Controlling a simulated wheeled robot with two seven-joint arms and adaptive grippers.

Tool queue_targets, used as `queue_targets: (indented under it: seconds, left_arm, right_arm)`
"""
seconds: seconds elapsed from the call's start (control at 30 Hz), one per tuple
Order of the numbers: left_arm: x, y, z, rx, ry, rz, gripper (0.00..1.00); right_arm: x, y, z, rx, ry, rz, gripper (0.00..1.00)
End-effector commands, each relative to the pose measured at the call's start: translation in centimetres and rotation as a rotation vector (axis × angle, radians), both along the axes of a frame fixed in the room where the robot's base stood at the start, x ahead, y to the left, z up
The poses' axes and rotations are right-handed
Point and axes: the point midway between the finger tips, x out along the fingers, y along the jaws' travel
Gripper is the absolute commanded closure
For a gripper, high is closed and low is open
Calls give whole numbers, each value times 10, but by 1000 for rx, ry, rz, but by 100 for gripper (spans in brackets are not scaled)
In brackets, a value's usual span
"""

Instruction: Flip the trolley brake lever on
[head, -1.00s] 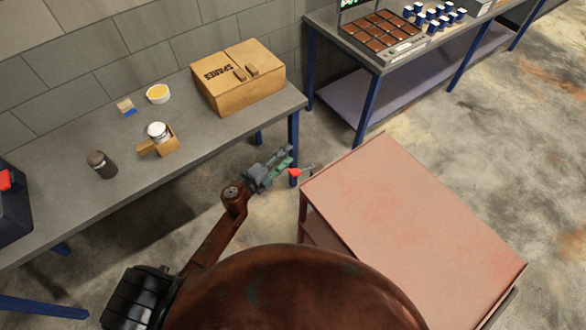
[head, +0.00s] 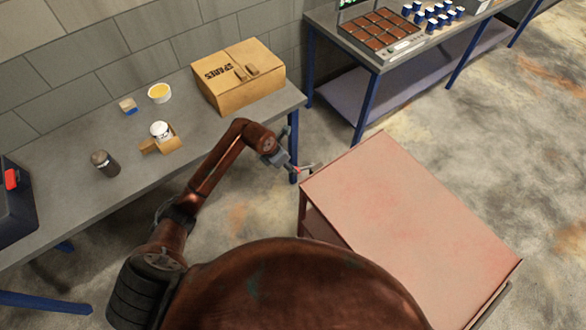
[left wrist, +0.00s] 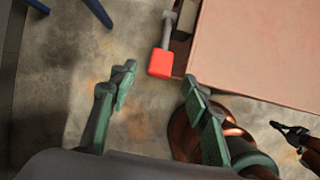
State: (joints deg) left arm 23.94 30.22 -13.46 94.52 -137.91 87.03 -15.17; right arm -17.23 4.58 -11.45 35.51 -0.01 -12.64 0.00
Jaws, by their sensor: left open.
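The brake lever is a grey rod with a red block end (left wrist: 160,63). It sticks out beside the corner of the pink trolley (head: 410,215), whose top also shows in the left wrist view (left wrist: 260,45). My left gripper (left wrist: 159,77) is open, with green-padded fingers. The red end appears between and just beyond the fingertips; I cannot tell if they touch it. In the head view my left gripper (head: 298,169) is at the trolley's left corner and mostly covers the lever. A dark gripper, apparently my right one (left wrist: 290,131), shows small at the right; its jaws are unclear.
A grey bench (head: 215,138) along the wall holds a SPARES box (head: 240,80), a bowl (head: 159,92), a white jar (head: 159,130) and a dark jar (head: 105,163). Its blue leg (head: 293,135) stands close behind my left gripper. Bare floor lies between bench and trolley.

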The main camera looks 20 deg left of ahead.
Motion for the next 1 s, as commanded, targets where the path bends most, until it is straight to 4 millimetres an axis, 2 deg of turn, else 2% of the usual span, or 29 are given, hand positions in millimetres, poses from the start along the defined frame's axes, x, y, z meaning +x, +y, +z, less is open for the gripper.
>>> queue_targets:
  seconds: [0.2,0.4,0.73,1.0]
  left_arm:
    - [9,-10,-33,-6,4,1,56]
    - [16,-14,-52,-5,1,3,56]
    - [18,-15,-56,-5,0,1,56]
    - [18,-15,-56,-5,0,1,74]
  right_arm:
    - [1,1,5,1,-1,0,100]
    - [1,1,6,1,-1,0,100]
    - [1,1,6,1,-2,0,100]
    - [1,1,6,1,-2,0,100]
